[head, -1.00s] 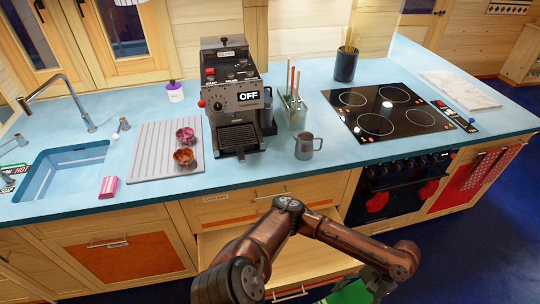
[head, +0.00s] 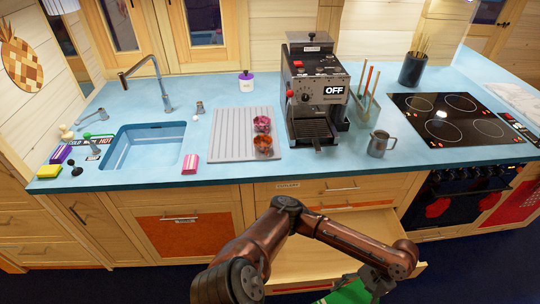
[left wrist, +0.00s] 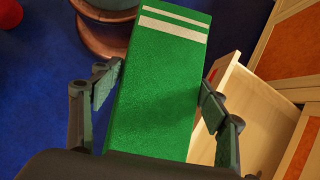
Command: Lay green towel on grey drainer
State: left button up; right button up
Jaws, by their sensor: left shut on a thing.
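The green towel (head: 350,292) shows at the bottom edge of the head view, partly cut off. It also shows in the left wrist view (left wrist: 160,95) as a flat green slab with two white stripes at its far end. My left gripper (left wrist: 155,90) is shut on the towel, with one finger at each side of it, in front of the counter and below its top. The grey drainer (head: 230,138) is a ribbed flat board on the blue counter, right of the sink. My right gripper is in neither current view.
A pink cup (head: 262,124) and an orange-brown cup (head: 263,142) stand on the drainer's right side; its left part is bare. A pink striped sponge (head: 190,164) lies at its front left. The coffee machine (head: 315,95) stands right of it. An open drawer (head: 330,250) juts out below.

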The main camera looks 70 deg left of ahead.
aim_at(227, 141)
jog(key=u, duration=1.75)
